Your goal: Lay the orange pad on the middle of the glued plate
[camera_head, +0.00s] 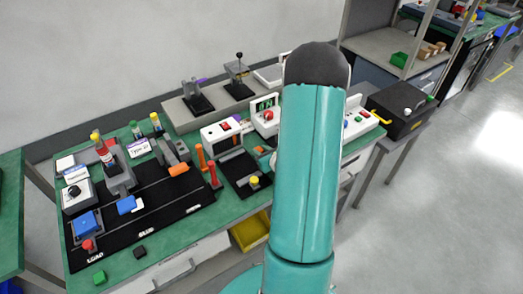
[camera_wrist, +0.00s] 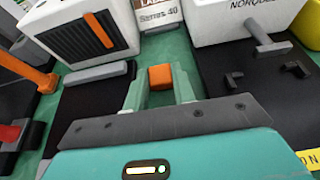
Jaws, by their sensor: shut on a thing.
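My gripper (camera_wrist: 160,90) is shut on the orange pad (camera_wrist: 160,77), a small orange block between its two teal fingertips in the wrist view. In the head view my teal arm hides most of the gripper, and the pad cannot be made out. A long black mat (camera_head: 180,202) lies at the left of the green bench in the head view. A blue block (camera_head: 85,223) sits on it above the word LOAD, and a blue and white piece (camera_head: 130,204) lies further right. I cannot tell which is the glued plate.
A white box with a dark grille (camera_wrist: 78,35) stands ahead left of the gripper. A white machine with a grey lever (camera_wrist: 245,20) stands ahead right. Orange (camera_head: 200,158) and red (camera_head: 213,175) posts rise beside the mat. A yellow bin (camera_head: 250,231) hangs at the bench front.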

